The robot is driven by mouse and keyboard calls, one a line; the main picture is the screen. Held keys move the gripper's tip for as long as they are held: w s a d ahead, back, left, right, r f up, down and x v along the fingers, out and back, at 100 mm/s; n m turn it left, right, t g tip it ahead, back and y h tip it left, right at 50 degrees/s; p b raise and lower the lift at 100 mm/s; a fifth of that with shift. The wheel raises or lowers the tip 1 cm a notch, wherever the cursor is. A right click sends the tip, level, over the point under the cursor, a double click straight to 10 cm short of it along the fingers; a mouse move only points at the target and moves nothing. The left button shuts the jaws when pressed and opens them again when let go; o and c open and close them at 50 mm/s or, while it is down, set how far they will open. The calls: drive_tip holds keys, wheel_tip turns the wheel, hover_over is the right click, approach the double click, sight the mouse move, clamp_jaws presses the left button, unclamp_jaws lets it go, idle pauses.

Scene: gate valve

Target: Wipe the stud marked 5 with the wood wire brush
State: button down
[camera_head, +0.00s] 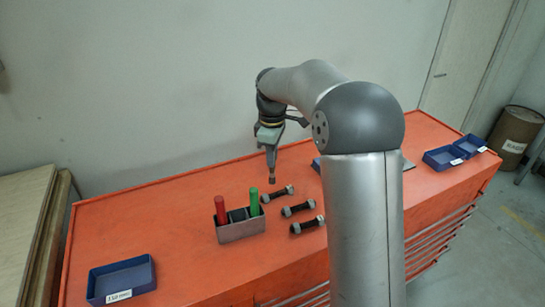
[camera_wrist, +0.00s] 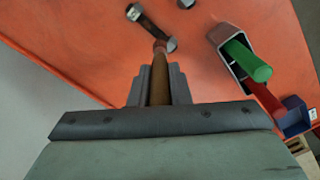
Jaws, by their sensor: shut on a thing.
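My gripper (camera_head: 270,149) is shut on the wood wire brush, whose brown handle (camera_wrist: 159,80) stands between the fingers in the wrist view. The brush hangs down, and its lower end (camera_head: 271,179) is above the far side of the orange bench, close to the studs. Three dark studs with grey nuts lie on the bench: a far one (camera_head: 277,195), a middle one (camera_head: 298,209) and a near one (camera_head: 307,225). One stud (camera_wrist: 150,27) shows beyond the brush tip in the wrist view. I cannot tell whether the brush touches a stud.
A grey holder (camera_head: 241,231) with a red-handled tool (camera_head: 220,210) and a green-handled tool (camera_head: 254,201) stands left of the studs. A blue tray (camera_head: 122,279) is at the front left; blue trays (camera_head: 443,158) are at the far right. My arm hides part of the bench.

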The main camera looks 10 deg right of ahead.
drive_tip(key=shift+r+p, duration=0.7)
drive_tip(key=shift+r, duration=0.9)
